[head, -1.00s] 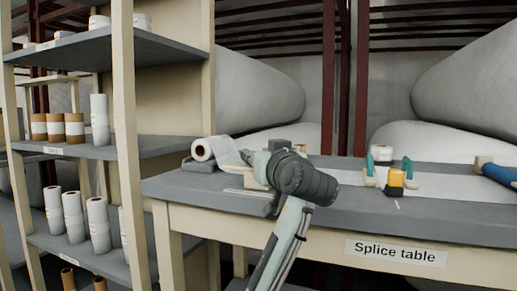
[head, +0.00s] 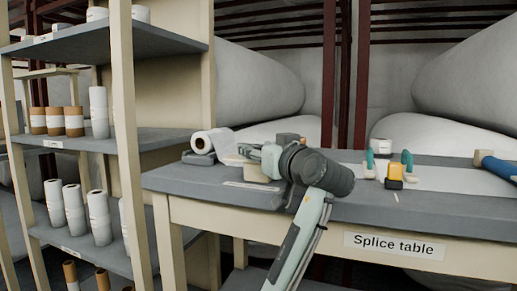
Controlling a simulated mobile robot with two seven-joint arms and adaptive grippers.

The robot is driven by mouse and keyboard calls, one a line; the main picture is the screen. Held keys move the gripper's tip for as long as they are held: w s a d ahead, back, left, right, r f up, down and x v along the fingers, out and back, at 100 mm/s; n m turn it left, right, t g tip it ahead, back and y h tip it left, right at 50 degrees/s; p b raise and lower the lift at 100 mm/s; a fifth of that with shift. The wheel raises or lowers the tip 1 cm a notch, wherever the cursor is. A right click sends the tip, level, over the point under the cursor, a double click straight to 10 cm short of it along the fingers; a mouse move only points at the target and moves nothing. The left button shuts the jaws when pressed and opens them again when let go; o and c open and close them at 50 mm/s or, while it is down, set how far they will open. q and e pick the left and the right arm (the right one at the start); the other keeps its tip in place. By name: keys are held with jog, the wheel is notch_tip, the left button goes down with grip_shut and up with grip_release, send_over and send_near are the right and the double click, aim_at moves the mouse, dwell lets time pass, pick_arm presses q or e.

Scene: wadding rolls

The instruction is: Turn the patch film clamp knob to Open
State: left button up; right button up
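My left gripper (head: 246,150) is over the left part of the splice table, its fingers pointing left and away from me, beside a white film roll (head: 203,142). A white sheet runs from the roll toward the gripper. A beige block (head: 262,170) with a grey part (head: 286,138) behind it sits at the gripper, partly covered by my wrist. I cannot make out the clamp knob or its setting; it may be hidden there. The fingers are too small and overlapped to tell whether they are open or shut. My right gripper is not in view.
The splice table (head: 400,214) carries a yellow-and-black tool (head: 394,176), teal-handled items (head: 407,162), a white roll (head: 381,147) and a blue-handled tool (head: 497,166) to the right. A shelf rack (head: 122,140) with several rolls stands close on the left.

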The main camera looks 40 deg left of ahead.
pick_arm(q)
jog(key=shift+o, duration=0.2)
jog(key=shift+s+d, duration=0.1)
jog(key=v, duration=1.1)
jog(key=shift+s+d, duration=0.2)
jog(key=shift+d, duration=0.2)
